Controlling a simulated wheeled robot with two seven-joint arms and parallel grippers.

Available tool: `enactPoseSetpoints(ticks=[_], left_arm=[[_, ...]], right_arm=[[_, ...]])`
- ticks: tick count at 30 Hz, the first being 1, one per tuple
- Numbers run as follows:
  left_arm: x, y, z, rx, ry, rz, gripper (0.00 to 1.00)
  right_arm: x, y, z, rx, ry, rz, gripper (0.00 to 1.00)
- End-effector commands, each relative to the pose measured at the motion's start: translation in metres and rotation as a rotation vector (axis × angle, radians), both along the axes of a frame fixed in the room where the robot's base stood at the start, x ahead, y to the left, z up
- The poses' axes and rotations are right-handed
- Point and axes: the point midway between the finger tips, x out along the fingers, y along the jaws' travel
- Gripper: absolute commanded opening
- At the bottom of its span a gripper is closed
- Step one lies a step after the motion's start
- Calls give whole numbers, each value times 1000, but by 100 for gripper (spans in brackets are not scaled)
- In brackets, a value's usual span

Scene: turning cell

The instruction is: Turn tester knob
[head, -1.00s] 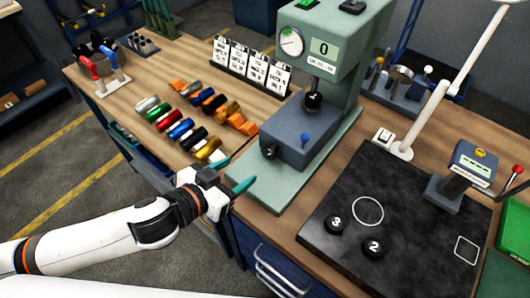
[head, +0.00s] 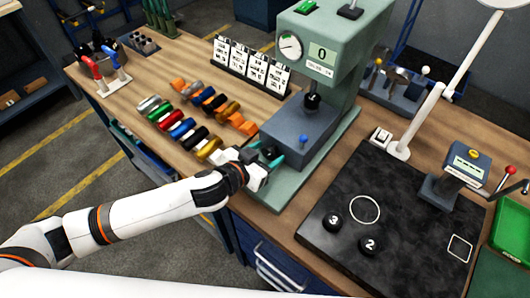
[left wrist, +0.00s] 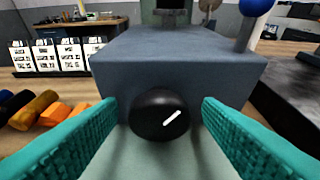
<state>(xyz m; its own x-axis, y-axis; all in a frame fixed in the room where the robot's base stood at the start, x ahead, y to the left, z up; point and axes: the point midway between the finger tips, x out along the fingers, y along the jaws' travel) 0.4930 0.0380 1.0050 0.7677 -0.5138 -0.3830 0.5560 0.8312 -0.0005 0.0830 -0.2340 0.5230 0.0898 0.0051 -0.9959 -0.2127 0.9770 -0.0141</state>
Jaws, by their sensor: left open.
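The tester (head: 322,62) is a green machine with a dial and a display reading 0. In the left wrist view the black round knob (left wrist: 159,115) sits on the block's front face, with a white mark slanting up to the right. My left gripper (head: 266,164) is open at the block's front. Its teal fingers (left wrist: 157,125) stand on either side of the knob, with visible gaps. In the head view the gripper partly hides the knob. My right gripper is not in view.
Several coloured cylindrical parts (head: 181,126) lie on the wooden bench left of the tester, near a row of cards (head: 250,68). A black mat (head: 400,220) with knobs marked 2 and 3 lies to the right. A white lamp arm (head: 420,118) rises behind it.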

Motion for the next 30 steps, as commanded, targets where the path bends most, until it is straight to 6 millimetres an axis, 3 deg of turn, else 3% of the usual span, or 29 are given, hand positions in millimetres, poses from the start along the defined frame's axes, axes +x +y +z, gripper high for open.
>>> enactPoseSetpoints(ticks=[2, 9, 20, 30], left_arm=[[0, 0, 0, 0, 0, 0, 56], [0, 0, 0, 0, 0, 1, 17], [-1, 0, 0, 50, -32, 2, 17], [-3, -3, -1, 256, -169, 3, 17]], right_arm=[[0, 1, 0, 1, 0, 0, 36], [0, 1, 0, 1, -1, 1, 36], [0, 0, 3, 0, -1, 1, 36], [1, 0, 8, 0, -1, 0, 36]])
